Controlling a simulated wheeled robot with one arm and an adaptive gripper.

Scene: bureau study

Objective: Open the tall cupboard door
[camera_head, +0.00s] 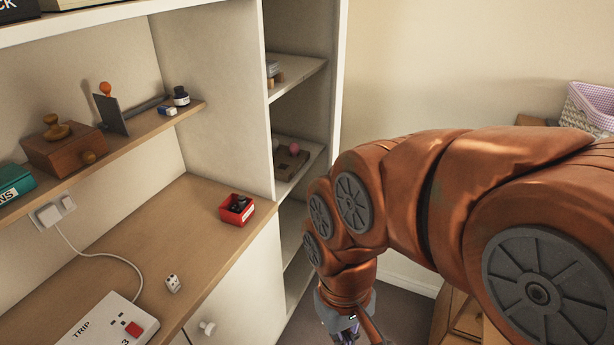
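The tall cupboard (338,90) is the narrow white unit right of the middle of the head view. Its shelves show, and no door panel covers the part of its front that I can see. I cannot make out where its door is; my arm and the frame edge hide the lower right of the cupboard. My gripper (350,328) points down at the bottom edge, in front of the cupboard's lower part. Its fingers are mostly cut off, so its opening and any contact are unclear.
A wooden desktop (130,235) on the left holds a red tray (237,209) and a white switch box (108,325). Below it is a white door with a round knob (207,328). A lilac basket (590,105) stands at the right, with wooden furniture (462,318) at the lower right.

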